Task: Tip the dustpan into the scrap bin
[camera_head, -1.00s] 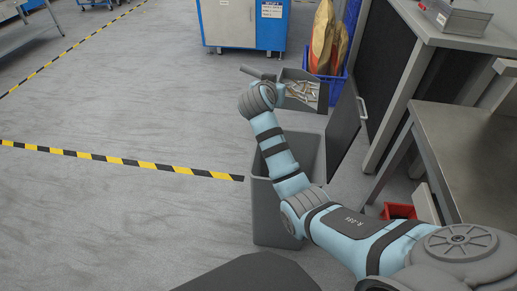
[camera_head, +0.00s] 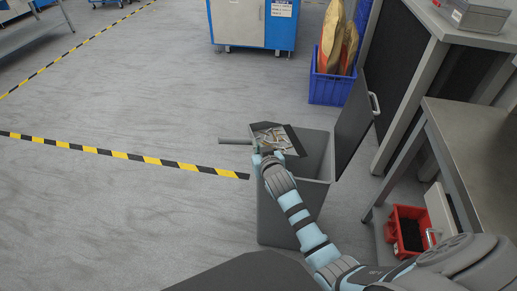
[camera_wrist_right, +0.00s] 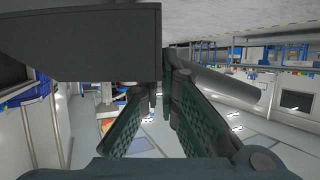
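The dark grey dustpan (camera_head: 290,135) holds a pile of small light scraps (camera_head: 270,138) and sits over the left rear of the scrap bin's opening. Its handle (camera_head: 236,141) points left. My right gripper (camera_head: 263,157) is shut on the dustpan near where the handle meets the pan. In the right wrist view the dustpan's dark underside (camera_wrist_right: 80,45) fills the upper left, and the fingers (camera_wrist_right: 167,88) close at the handle (camera_wrist_right: 225,86). The grey scrap bin (camera_head: 275,219) stands open, partly hidden by my right arm. Its lid (camera_head: 353,127) is raised on the right. My left gripper is not in view.
A blue crate (camera_head: 329,90) with tall brown-gold items stands behind the bin. A steel table (camera_head: 480,150) and a red box (camera_head: 408,209) are to the right. A blue cabinet (camera_head: 250,25) stands at the back.

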